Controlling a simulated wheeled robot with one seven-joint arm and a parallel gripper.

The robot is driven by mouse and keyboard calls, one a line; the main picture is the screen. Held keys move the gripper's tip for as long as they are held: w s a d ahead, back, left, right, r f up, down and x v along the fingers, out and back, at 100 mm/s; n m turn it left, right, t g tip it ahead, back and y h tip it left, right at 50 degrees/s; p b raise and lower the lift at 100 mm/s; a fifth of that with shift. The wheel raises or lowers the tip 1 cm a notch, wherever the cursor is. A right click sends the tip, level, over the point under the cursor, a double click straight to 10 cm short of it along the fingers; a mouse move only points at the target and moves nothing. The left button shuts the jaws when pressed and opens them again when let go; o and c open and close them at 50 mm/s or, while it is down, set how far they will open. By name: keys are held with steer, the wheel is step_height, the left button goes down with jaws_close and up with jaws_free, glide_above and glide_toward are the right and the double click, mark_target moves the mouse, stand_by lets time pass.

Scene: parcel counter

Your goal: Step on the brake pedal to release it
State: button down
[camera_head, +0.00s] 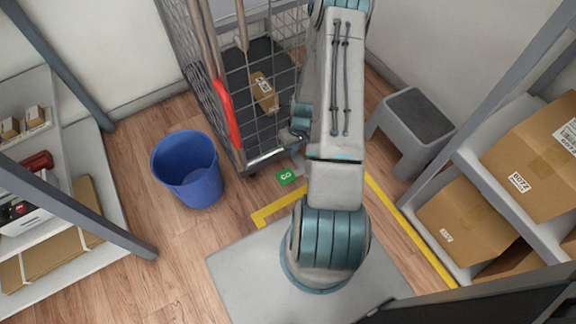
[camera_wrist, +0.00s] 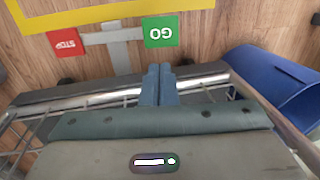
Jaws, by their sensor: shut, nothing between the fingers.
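The brake pedal is a grey T-shaped bar (camera_wrist: 122,50) low at the near end of the wire cart (camera_head: 228,120). It has a green GO plate (camera_wrist: 160,30) on one arm and a red STOP plate (camera_wrist: 68,41) on the other. In the head view the green GO plate (camera_head: 287,177) shows just above the floor, and my arm hides the red one. My gripper (camera_wrist: 158,72) is shut and empty. Its fingertips appear just below the GO plate in the wrist view. I cannot tell the height gap, and no contact is visible.
A blue bin (camera_head: 188,170) stands left of the cart. A grey step stool (camera_head: 412,125) stands right of it. Shelves with boxes line both sides. A yellow floor line (camera_head: 275,212) runs in front of the cart. A parcel (camera_head: 264,92) lies inside the cart.

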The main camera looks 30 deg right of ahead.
mark_target(287, 175)
steer(key=f+b, duration=0.1)
steer(key=f, duration=0.3)
steer(key=a+f+b, duration=0.1)
steer(key=f+b, duration=0.1)
steer(key=f, duration=0.3)
steer(key=a+f+b, duration=0.1)
steer(key=f+b, duration=0.1)
steer(key=f, duration=0.2)
steer(key=shift+f, duration=0.35)
steer(key=shift+s+f+b, duration=0.1)
steer(key=shift+b, duration=0.2)
